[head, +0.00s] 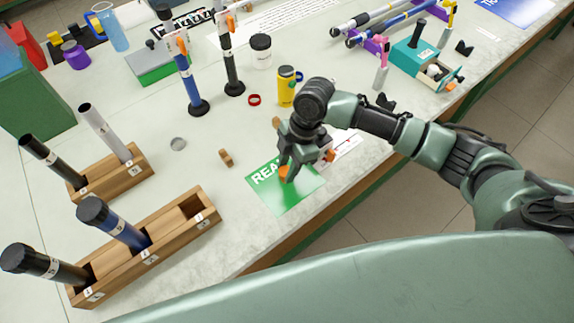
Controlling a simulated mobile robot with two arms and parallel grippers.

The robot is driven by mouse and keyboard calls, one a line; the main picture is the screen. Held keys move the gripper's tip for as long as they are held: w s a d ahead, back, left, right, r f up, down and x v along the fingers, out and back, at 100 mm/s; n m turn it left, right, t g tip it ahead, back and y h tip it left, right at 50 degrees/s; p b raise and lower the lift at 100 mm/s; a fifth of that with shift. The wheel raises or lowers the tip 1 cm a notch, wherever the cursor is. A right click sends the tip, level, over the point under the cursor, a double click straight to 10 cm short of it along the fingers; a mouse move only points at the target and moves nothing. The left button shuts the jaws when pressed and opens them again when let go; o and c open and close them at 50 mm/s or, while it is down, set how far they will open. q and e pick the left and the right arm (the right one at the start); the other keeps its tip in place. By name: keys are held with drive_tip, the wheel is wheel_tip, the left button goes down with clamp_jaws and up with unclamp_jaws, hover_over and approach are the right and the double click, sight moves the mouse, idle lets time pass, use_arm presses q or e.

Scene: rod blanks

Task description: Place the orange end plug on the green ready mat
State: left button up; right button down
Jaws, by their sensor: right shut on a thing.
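The orange end plug (285,173) is between the fingertips of my right gripper (287,168), which is shut on it. The gripper points down over the green ready mat (288,196) near the table's front edge. The plug appears over the mat's upper middle; I cannot tell whether it touches the mat. The gripper and wrist hide part of the mat and its white lettering. My left gripper is not in view.
A small brown plug (226,158) lies left of the mat. A wooden rack (190,237) holding dark rods is at lower left. The table between rack and mat is clear.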

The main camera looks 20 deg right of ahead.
drive_tip(key=c, duration=1)
unclamp_jaws()
drive_tip(key=shift+f, duration=0.1)
drive_tip(key=shift+c, duration=0.2)
drive_tip(key=b+v, duration=0.1)
drive_tip(key=v, duration=1.1)
